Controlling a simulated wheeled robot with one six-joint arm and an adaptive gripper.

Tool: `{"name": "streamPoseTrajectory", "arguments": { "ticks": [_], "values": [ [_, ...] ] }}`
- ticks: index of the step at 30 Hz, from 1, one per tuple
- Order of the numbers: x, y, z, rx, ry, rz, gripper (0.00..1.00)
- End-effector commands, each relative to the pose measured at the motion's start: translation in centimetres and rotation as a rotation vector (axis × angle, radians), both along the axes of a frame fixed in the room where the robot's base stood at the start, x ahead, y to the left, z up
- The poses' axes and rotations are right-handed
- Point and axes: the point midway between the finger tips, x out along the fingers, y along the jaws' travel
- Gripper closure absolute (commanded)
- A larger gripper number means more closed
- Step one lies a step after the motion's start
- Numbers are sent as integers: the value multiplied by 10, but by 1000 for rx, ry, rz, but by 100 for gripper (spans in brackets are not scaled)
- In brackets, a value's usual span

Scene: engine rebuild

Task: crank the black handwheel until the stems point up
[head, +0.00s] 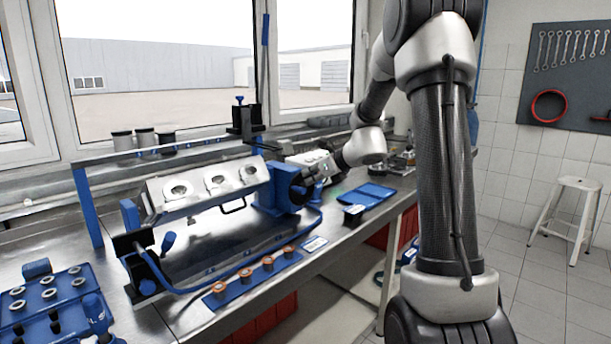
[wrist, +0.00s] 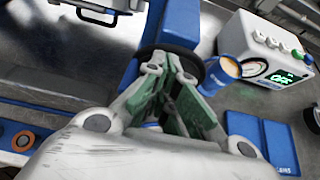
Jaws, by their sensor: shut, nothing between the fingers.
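The silver cylinder head (head: 205,187) is held tilted in a blue turnover stand, with three round openings on the face toward me. I cannot make out the stems. The black handwheel (head: 297,194) sits at the blue housing (head: 275,185) on the stand's right end. In the wrist view the handwheel (wrist: 204,66) is a dark rim just beyond the fingertips. A blue cylindrical grip with an orange ring (wrist: 221,72) is right of the fingers. My gripper (wrist: 164,68) is shut and empty, its green-padded fingers close to the rim; whether they touch it is unclear.
A grey gauge box with a green display (wrist: 268,55) stands right of the wheel. Blue trays (head: 370,194) lie on the bench to the right. A strip of copper-coloured rings (head: 250,276) lies in front, and a blue parts tray (head: 50,295) at left.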

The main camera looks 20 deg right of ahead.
Motion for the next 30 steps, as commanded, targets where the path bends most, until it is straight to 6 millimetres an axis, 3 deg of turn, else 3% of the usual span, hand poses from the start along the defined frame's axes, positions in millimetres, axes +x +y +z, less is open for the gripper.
{"name": "streamPoseTrajectory", "arguments": {
  "ticks": [30],
  "values": [
    [7, -16, 3, 0, 0, -1, 100]
  ]
}}
